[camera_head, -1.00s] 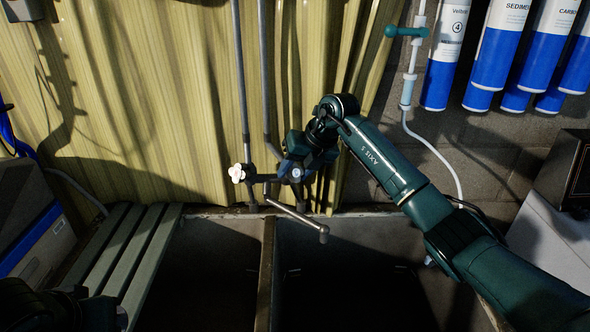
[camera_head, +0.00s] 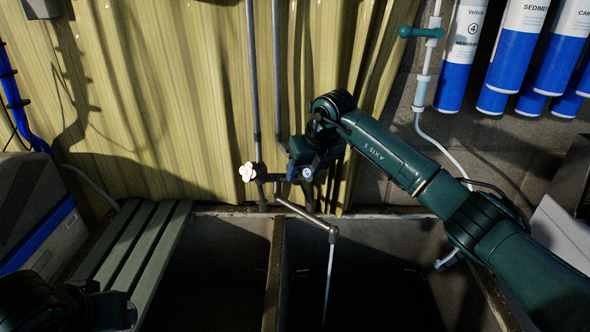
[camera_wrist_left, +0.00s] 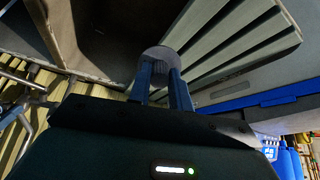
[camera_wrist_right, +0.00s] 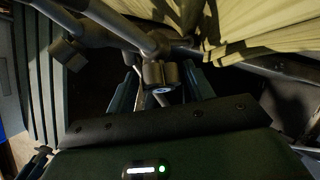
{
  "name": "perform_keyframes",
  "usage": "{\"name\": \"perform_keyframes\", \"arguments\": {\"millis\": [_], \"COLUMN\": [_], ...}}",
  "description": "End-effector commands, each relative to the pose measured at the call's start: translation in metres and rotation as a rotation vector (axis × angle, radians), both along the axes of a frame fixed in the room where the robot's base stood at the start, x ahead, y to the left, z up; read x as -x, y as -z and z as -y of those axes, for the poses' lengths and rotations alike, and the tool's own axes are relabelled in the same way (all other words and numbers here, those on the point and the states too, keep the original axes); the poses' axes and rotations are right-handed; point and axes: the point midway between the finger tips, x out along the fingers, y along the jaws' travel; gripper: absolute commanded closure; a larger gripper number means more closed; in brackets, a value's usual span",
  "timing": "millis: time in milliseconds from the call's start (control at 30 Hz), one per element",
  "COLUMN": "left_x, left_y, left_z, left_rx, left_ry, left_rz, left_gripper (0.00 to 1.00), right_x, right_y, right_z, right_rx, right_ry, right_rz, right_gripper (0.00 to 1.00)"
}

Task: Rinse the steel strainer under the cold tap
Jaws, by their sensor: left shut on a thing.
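The cold tap (camera_head: 307,172) has a blue-marked knob, also in the right wrist view (camera_wrist_right: 161,76). My right gripper (camera_wrist_right: 163,82) is at this knob, its fingers spread on either side with gaps showing. A thin stream of water (camera_head: 328,275) falls from the spout (camera_head: 312,217) into the right basin (camera_head: 385,235). My left gripper (camera_wrist_left: 161,80) is shut on a rounded grey mesh-like thing, apparently the steel strainer (camera_wrist_left: 160,57), seen only in the left wrist view. In the head view only part of my left arm shows, at the lower left.
A tap with a white handle (camera_head: 247,172) stands left of the cold tap. A divider (camera_head: 275,270) separates the right basin from the left basin (camera_head: 228,225). A slatted board (camera_head: 140,245) lies left of the basins. Filter cartridges (camera_head: 460,60) hang at the upper right.

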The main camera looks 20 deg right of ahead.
Motion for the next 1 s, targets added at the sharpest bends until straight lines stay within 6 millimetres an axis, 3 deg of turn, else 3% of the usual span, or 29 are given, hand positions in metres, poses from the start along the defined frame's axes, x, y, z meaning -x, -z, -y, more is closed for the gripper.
{"name": "perform_keyframes", "arguments": {"millis": [100,467,1000], "left_x": [0.000,0.000,0.000], "left_y": [0.000,0.002,0.020], "left_z": [0.000,0.000,0.000], "left_rx": [0.000,0.000,0.000], "left_ry": [0.000,0.000,0.000], "left_rz": [0.000,0.000,0.000], "left_gripper": [1.00,1.00,1.00], "right_x": [0.000,0.003,0.042], "right_y": [0.000,-0.008,-0.098], "right_z": [0.000,0.001,0.016], "right_rx": [0.000,-0.001,0.000], "right_ry": [0.000,0.000,0.001], "right_rz": [0.000,0.001,0.002], "right_gripper": [0.38,0.38,0.38]}}
